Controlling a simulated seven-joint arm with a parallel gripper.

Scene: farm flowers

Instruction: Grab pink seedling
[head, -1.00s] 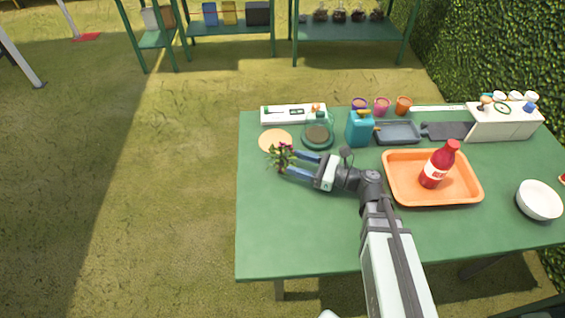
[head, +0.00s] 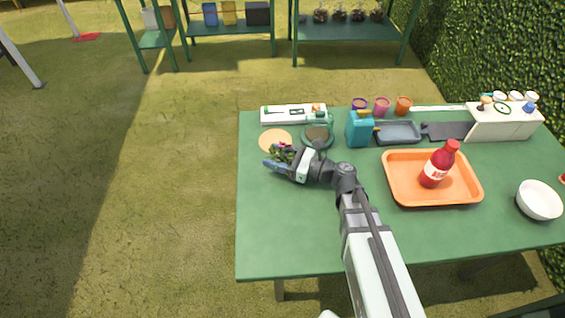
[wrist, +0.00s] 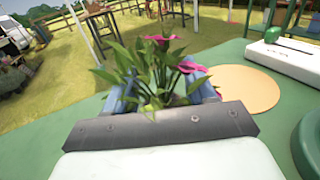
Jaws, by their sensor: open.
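The pink seedling (wrist: 150,65) has green leaves and pink flowers. In the wrist view it stands between the blue fingers of my gripper (wrist: 158,92), with its lower part hidden behind the gripper body. In the head view the seedling (head: 283,153) shows at the table's left side, partly covered by my gripper (head: 279,160). The fingers are open and lie on either side of the plant. I cannot tell whether either finger touches the stem.
The green table (head: 300,230) has free room at front left. An orange disc (head: 272,140), a dark green round dish (head: 317,134) and a blue watering can (head: 359,129) stand close by. An orange tray (head: 400,193) with a red bottle (head: 437,166) is to the right.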

